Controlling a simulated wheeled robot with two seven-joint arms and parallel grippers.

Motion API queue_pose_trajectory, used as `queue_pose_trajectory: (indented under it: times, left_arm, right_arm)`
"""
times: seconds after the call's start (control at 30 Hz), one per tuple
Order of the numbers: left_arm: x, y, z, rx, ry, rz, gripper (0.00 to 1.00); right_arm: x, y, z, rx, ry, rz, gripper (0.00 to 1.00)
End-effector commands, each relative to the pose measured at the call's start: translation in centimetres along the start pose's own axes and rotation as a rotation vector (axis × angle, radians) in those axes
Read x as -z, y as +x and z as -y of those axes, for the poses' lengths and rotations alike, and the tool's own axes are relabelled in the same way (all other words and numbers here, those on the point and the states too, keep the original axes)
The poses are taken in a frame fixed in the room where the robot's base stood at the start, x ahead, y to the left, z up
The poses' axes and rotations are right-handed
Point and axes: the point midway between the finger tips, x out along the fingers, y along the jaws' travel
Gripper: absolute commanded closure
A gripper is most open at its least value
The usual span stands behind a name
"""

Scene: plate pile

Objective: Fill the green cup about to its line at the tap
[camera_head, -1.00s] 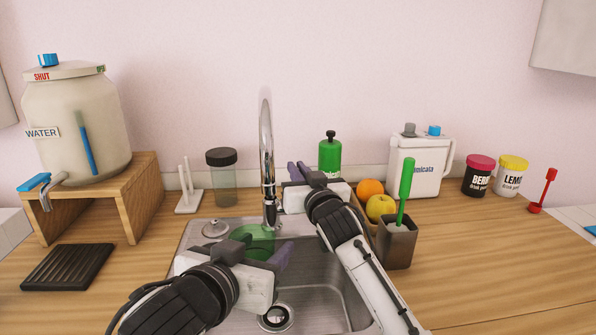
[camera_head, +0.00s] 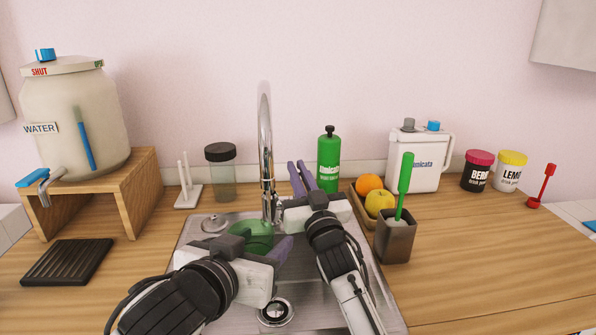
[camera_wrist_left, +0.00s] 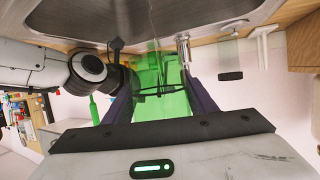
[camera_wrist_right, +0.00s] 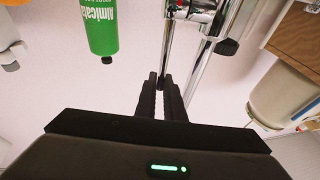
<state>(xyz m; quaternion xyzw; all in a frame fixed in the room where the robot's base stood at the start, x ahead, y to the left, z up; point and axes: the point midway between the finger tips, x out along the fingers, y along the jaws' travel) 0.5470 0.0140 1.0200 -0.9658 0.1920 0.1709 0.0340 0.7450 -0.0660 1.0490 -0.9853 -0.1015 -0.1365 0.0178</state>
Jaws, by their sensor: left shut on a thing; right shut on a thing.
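The green see-through cup (camera_head: 254,236) is at the sink, in front of the tap. My left gripper (camera_wrist_left: 160,95) is shut around its sides; a dark line across the cup (camera_wrist_left: 158,78) shows in the left wrist view. I cannot make out running water or the water level in the cup.
The steel sink (camera_head: 338,300) lies below my arms. To the right are a fruit tray, a brush holder (camera_head: 395,240) and a green bottle (camera_head: 328,165). To the left are a lidded jar (camera_head: 221,175), the water jug (camera_head: 75,120) on its wooden stand, and a black rack (camera_head: 67,262).

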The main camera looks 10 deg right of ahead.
Motion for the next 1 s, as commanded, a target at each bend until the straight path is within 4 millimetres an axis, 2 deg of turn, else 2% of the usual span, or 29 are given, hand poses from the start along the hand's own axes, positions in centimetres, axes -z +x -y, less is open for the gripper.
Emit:
queue_pose_trajectory:
  times: [0.13, 0.17, 0.27, 0.53, 0.63, 0.77, 1.0]
  left_arm:
    - [0.0, 0.0, 0.0, 0.000, 0.000, -0.001, 0.70]
    - [0.0, 0.0, 0.0, 0.000, 0.000, -0.001, 0.70]
    - [0.0, 0.0, 0.0, 0.000, 0.000, -0.001, 0.70]
    - [0.0, 0.0, 0.0, 0.000, 0.000, -0.001, 0.70]
    - [0.0, 0.0, 0.0, 0.000, 0.000, -0.001, 0.70]
    - [0.0, 0.0, 0.0, 0.000, 0.000, -0.001, 0.70]
    - [0.0, 0.0, 0.0, 0.000, 0.000, -0.001, 0.70]
  right_arm:
    - [0.0, 0.0, 0.0, 0.000, -0.001, 0.002, 1.00]
    - [0.0, 0.0, 0.0, 0.000, -0.001, 0.002, 0.88]
    - [0.0, 0.0, 0.0, 0.000, -0.001, 0.002, 0.72]
    - [0.0, 0.0, 0.0, 0.000, -0.001, 0.002, 0.72]
    - [0.6, 0.2, 0.0, 0.001, -0.001, -0.001, 0.72]
    - [2.5, 0.7, 0.0, 0.001, -0.003, -0.003, 0.72]
    - [7.0, 2.0, 0.0, 0.001, -0.003, -0.003, 0.72]
